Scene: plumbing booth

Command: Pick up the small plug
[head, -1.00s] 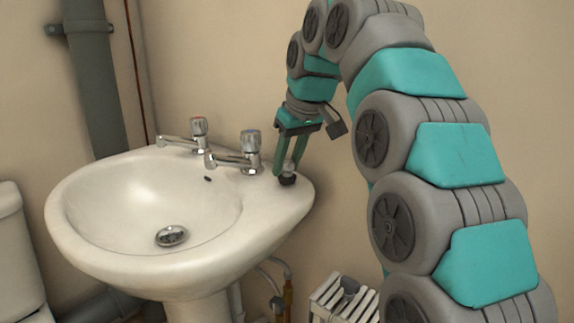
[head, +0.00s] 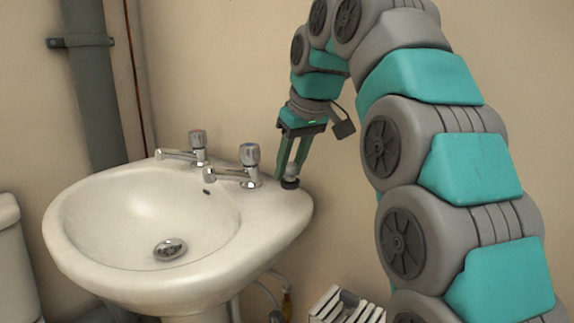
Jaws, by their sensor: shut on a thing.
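The small plug (head: 290,184) has a dark, round base and a pale knob above it. My gripper (head: 290,173) points down over the back right corner of the white basin (head: 262,225), to the right of the taps. Its two green fingers are shut on the plug's knob, with the dark base just below the fingertips. The plug looks upright. Whether its base still touches the basin's rim or hangs just above it is hard to tell.
Two chrome taps (head: 249,165) stand on the basin's back ledge, left of my gripper. The bowl is empty, with a metal drain (head: 170,249). A white slatted rack (head: 333,306) with a grey object (head: 349,298) stands low at the right. The wall is close behind.

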